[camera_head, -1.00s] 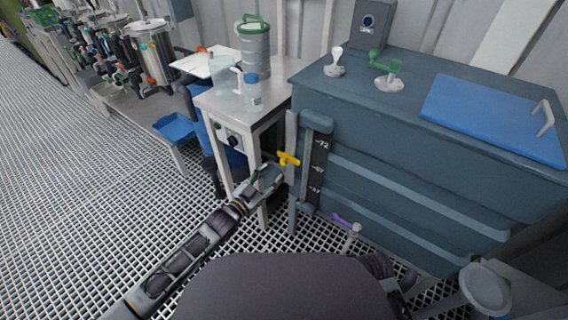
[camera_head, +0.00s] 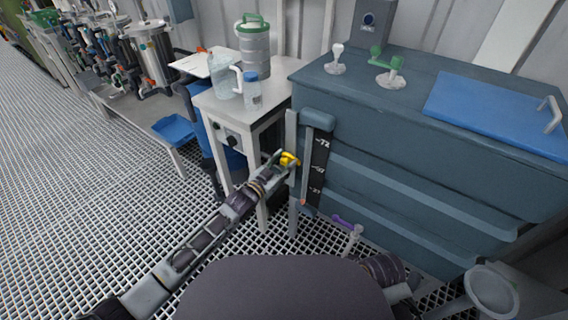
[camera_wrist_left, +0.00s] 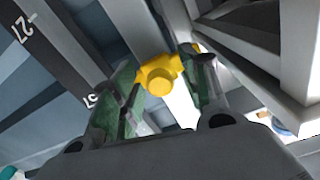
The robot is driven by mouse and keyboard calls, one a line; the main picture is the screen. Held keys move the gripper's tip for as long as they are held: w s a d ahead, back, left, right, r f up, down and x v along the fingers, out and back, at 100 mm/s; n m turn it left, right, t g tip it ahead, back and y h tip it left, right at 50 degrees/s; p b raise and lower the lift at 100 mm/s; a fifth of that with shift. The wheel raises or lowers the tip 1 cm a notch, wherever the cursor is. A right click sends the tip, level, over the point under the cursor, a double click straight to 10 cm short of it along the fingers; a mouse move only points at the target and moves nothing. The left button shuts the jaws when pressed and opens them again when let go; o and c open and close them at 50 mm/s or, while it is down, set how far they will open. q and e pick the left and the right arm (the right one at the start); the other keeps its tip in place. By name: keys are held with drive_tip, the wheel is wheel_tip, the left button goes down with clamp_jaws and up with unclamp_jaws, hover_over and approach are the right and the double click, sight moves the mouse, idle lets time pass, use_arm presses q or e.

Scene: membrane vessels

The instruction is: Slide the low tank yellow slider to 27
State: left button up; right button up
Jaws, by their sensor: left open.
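The yellow slider (camera_head: 289,159) sits on the upright rail at the left end of the blue-grey tank (camera_head: 420,185). It is roughly level with the middle mark of the dark scale (camera_head: 318,168), which reads 72 at the top and 27 near the bottom. My left gripper (camera_head: 284,160) is at the slider with its fingers on either side. In the left wrist view the yellow slider (camera_wrist_left: 160,75) lies between the two open fingers (camera_wrist_left: 160,95), and the 27 mark shows at upper left. I cannot tell whether a finger touches it.
A metal table (camera_head: 245,105) with a bottle (camera_head: 252,92), a clear jug and a grey canister stands left of the tank. A purple-handled valve (camera_head: 345,222) sticks out low on the tank front. Grating floor (camera_head: 90,190) is open at left.

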sight(289, 179)
use_arm(q)
drive_tip(key=shift+w+d, duration=0.1)
drive_tip(key=shift+d, duration=0.05)
clamp_jaws()
drive_tip(key=shift+f, duration=0.3)
wheel_tip(289, 179, down, 12)
drive_tip(key=b, duration=0.5)
drive_tip(key=shift+r, duration=0.15)
use_arm(e)
drive_tip(key=w+a+f+t+y, duration=0.1)
drive_tip(key=a+f+t, duration=0.1)
drive_tip(key=f, duration=0.5)
drive_tip(key=shift+a+f+y, duration=0.35)
drive_tip(key=shift+a+y, duration=0.05)
drive_tip(key=shift+a, duration=0.1)
use_arm(q)
drive_tip(key=shift+f, duration=0.2)
use_arm(e)
drive_tip(key=shift+w, duration=0.1)
